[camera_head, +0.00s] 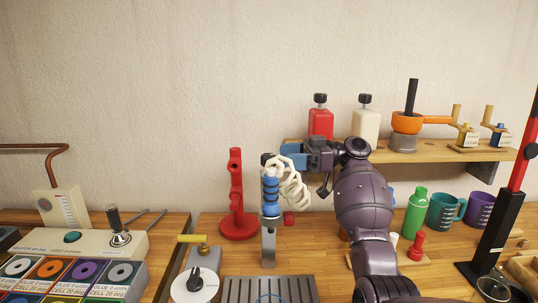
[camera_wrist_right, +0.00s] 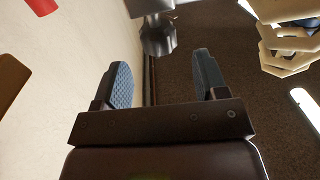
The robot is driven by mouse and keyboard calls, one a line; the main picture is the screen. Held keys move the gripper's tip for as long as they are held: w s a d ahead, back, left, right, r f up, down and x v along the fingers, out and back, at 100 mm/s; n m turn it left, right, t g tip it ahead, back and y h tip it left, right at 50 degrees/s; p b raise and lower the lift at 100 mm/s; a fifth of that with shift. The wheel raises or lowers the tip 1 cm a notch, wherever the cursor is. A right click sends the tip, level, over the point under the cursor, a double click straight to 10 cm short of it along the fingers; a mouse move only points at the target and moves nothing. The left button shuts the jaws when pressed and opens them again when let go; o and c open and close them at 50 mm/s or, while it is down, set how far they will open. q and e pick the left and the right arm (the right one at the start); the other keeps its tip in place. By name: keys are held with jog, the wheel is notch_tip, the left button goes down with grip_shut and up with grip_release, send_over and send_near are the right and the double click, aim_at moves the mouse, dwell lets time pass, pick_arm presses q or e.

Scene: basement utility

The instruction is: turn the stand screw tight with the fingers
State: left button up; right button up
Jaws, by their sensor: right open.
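My right gripper (camera_head: 291,149) is at the end of the purple arm, above and behind the blue-handled tool (camera_head: 270,193) with a cream coiled cord (camera_head: 292,182). In the right wrist view my right gripper (camera_wrist_right: 161,60) is open, with two blue ribbed fingers apart and nothing held. A grey metal round part (camera_wrist_right: 158,36) shows just beyond and between the fingertips, apart from them; I cannot tell whether it is the stand screw. A red upright stand (camera_head: 237,197) on a round base is left of the tool. A small red knob (camera_head: 289,218) is partly beside the cord. My left gripper is out of view.
A green bottle (camera_head: 415,212) and mugs are below. A labelled panel with discs (camera_head: 73,270) is at left. The wall behind is bare.

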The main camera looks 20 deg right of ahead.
aim_at(269, 155)
jog(key=shift+p+x, duration=0.4)
jog(key=shift+x, duration=2.35)
jog(key=c, duration=0.9)
